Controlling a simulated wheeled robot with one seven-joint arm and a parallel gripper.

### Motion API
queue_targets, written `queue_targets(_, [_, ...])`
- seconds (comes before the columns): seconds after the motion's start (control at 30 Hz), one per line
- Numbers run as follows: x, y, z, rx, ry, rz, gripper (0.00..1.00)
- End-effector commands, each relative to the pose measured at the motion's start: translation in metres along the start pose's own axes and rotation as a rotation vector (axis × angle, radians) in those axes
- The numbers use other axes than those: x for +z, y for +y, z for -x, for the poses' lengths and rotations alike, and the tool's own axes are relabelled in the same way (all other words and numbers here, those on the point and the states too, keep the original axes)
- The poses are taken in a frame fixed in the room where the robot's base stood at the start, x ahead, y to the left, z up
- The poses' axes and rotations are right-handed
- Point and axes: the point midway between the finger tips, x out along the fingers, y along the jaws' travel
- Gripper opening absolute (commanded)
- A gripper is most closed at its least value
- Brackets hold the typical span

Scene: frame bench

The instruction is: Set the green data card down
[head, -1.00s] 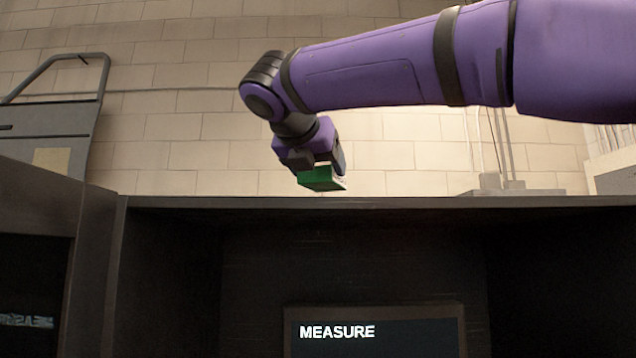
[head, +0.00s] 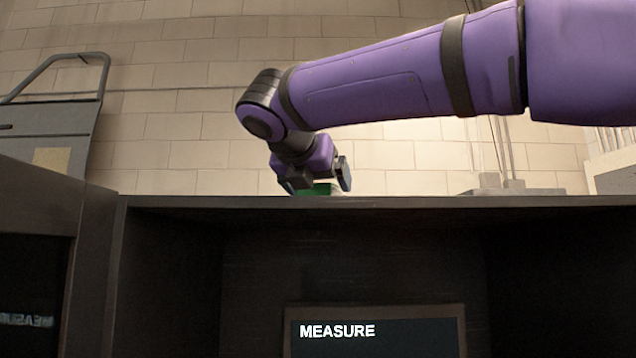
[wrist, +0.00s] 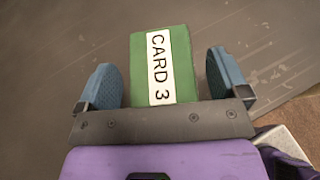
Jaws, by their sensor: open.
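The green data card (wrist: 182,62) carries a white label reading "CARD 3" and lies between the two blue finger pads in the wrist view. Clear gaps show on both sides of it. In the head view the green card (head: 318,189) shows just above the top edge of the dark cabinet (head: 420,203), its lower part hidden by that edge. My gripper (head: 318,186) is open around the card, pointing down. It also shows in the wrist view (wrist: 165,78), with its fingers apart from the card. The card appears to rest on the dark top surface (wrist: 60,50).
A screen reading "MEASURE" (head: 375,340) sits inside the cabinet below. A grey fixture with upright rods (head: 512,188) stands at the right on the cabinet top. A grey panel with a rail (head: 45,135) is at the left. The surface around the card looks clear.

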Motion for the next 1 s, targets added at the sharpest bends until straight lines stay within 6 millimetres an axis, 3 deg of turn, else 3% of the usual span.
queue_targets(0.17, [0.001,0.001,0.016,0.002,-0.001,-0.001,0.93])
queue_targets(0.6, [0.000,0.000,0.098,0.002,0.000,0.000,0.93])
queue_targets(0.8, [0.000,0.000,0.117,0.001,0.000,0.000,0.93])
queue_targets(1.0, [0.000,0.000,0.121,0.000,0.000,0.000,0.93])
